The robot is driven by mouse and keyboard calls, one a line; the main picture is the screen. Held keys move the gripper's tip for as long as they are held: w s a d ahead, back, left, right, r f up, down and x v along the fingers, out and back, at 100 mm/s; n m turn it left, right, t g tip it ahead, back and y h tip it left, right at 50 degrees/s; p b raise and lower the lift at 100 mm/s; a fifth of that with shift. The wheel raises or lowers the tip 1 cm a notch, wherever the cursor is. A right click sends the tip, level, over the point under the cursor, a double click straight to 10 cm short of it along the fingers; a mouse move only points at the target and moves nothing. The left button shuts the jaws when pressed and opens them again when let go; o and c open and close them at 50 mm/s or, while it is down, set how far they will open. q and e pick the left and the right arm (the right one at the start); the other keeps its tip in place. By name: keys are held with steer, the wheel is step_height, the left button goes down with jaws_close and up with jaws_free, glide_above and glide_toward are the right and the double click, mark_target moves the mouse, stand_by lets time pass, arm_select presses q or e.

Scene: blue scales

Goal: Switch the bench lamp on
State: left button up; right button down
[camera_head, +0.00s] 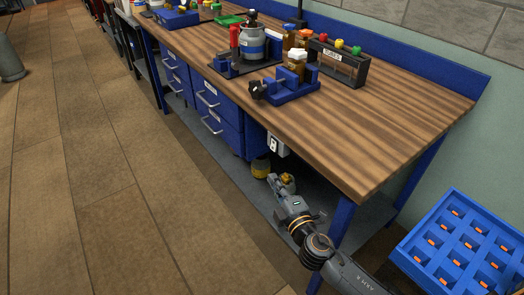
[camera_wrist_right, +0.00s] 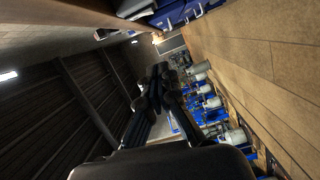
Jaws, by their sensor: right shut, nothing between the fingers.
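A white switch box (camera_head: 275,146) with a dark rocker hangs under the front edge of the wooden workbench (camera_head: 400,140), right of the blue drawers. My right gripper (camera_head: 282,180) is shut and empty. It is below the bench top, a little under and in front of the switch box, and appears apart from it. In the right wrist view the closed fingers (camera_wrist_right: 160,72) point out into the room, with the bench's underside along the top. The lamp head is not in view, so I cannot tell whether it is lit. My left gripper is not in view.
A blue vise-like fixture (camera_head: 290,88) stands near the bench's front edge above. Blue drawers (camera_head: 215,110) are to the left. A blue compartment tray (camera_head: 455,245) is at lower right. The floor in front is clear.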

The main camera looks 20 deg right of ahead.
glide_toward(273, 145)
steer(key=w+a, duration=0.6)
steer(key=d, duration=0.1)
steer(key=d+f, duration=0.1)
steer(key=w+d, duration=0.1)
steer(key=shift+d+f, duration=0.25)
steer(key=shift+d, duration=0.15)
steer(key=shift+s, duration=0.1)
